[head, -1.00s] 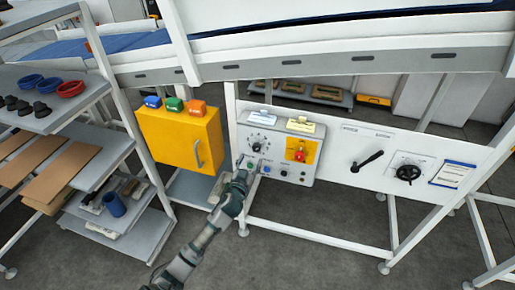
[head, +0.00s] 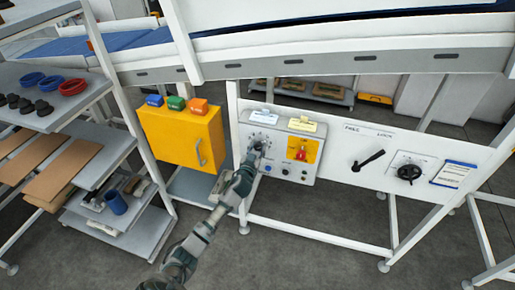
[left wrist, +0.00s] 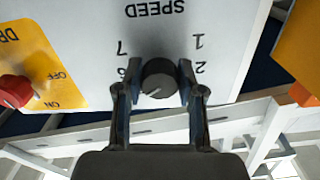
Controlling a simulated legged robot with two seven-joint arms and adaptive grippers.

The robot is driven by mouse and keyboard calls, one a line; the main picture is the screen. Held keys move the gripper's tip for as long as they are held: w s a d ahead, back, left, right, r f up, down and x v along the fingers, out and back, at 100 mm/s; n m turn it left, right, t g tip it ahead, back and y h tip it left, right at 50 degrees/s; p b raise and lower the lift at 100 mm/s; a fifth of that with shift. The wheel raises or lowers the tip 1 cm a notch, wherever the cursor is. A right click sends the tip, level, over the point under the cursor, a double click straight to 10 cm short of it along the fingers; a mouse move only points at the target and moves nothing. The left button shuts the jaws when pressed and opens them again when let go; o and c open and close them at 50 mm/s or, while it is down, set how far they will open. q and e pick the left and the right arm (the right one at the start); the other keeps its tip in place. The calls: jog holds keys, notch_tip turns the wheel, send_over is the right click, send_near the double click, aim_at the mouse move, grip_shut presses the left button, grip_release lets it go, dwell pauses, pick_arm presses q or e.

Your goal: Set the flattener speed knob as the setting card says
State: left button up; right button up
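The speed knob (left wrist: 158,76) is dark and round, with a pale pointer line running toward the lower left in the left wrist view. The dial prints appear upside down there: SPEED, 7, 6, 1 and 2 are legible. My left gripper (left wrist: 160,82) has one finger on each side of the knob; I cannot tell whether the fingers touch it. In the head view my left gripper (head: 257,146) is at the knob and covers part of the dial. A white card (head: 264,117) and a yellowish card (head: 303,125) sit atop the control box; their text is unreadable. My right gripper is not in view.
On the box, a red switch (head: 301,154) on a yellow plate is right of the dial, with several buttons below. A black lever (head: 369,160) and a handwheel (head: 408,172) are farther right. A yellow cabinet (head: 180,139) and loaded shelves stand left.

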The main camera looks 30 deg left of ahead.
pick_arm(q)
jog(key=shift+a+f, duration=0.1)
jog(key=shift+a, duration=0.05)
jog(key=shift+c, duration=0.3)
jog(key=m, duration=0.3)
jog(key=shift+d+p, duration=0.2)
jog(key=shift+p, duration=0.2)
jog(key=shift+m, duration=1)
jog(key=shift+a, duration=0.1)
jog(key=o, duration=1.2)
jog(key=shift+c, duration=0.2)
jog(key=shift+s, duration=0.1)
jog(key=v, duration=1.1)
jog(key=shift+s, duration=0.35)
